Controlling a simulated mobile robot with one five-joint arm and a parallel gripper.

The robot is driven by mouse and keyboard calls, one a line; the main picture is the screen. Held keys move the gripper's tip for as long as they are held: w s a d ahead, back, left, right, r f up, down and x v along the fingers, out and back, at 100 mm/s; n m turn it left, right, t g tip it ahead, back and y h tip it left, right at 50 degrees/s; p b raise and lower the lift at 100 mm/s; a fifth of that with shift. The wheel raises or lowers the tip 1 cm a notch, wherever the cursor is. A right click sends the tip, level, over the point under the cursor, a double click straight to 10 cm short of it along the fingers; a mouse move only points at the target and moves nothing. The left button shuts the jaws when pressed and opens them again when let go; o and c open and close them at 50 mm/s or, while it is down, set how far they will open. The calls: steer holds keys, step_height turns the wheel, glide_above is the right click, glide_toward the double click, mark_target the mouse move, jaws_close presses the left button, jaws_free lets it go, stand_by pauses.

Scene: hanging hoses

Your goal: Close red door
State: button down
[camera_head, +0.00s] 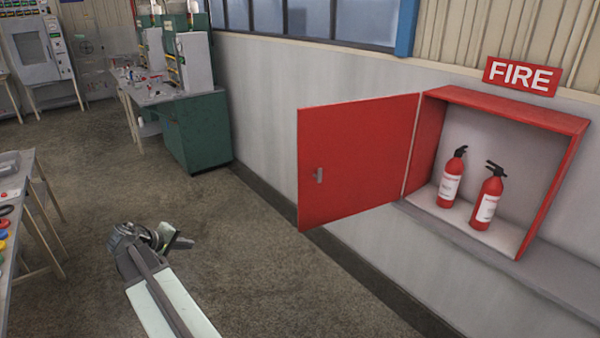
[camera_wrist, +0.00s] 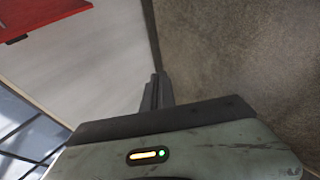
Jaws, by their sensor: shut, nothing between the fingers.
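The red door (camera_head: 355,160) stands wide open, hinged on the left side of the red fire cabinet (camera_head: 515,106). A small grey handle (camera_head: 319,175) is on the face of the door, near its free edge. My gripper (camera_head: 187,243) is shut and empty, to the left of the door and apart from it. In the wrist view my gripper's fingers (camera_wrist: 158,88) are together and point along the wall and floor. A red piece, seemingly part of the door or cabinet (camera_wrist: 40,15), shows at the top left of the wrist view.
Two red fire extinguishers (camera_head: 489,200) stand inside the cabinet on the right. A grey ledge (camera_head: 500,262) runs along the wall below it. A green bench (camera_head: 195,130) stands at the back, and a table (camera_head: 20,200) at the left edge. The floor between is clear.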

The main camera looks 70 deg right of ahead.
mark_target(301, 168)
steer(key=shift+s+d+r+m+g+h+b, duration=0.2)
steer(key=shift+s+d+r+g+h, duration=1.55)
steer(key=shift+s+d, duration=3.45)
steer(key=shift+s+d+r+m+g+h+b, duration=0.1)
steer(key=shift+s+d+r+g+h+b, duration=0.3)
steer(key=shift+s+d+r, duration=4.6)
steer(key=shift+s+d+r+m+g+h+b, duration=0.1)
steer(key=shift+s+d+r+g+h, duration=0.65)
steer(key=shift+s+d, duration=4.6)
steer(key=shift+h, duration=0.5)
steer(key=w+d, duration=0.2)
steer(key=w+d+f, duration=0.1)
steer(key=w+d, duration=0.1)
steer(key=shift+w+d, duration=0.25)
steer(key=shift+d, duration=0.1)
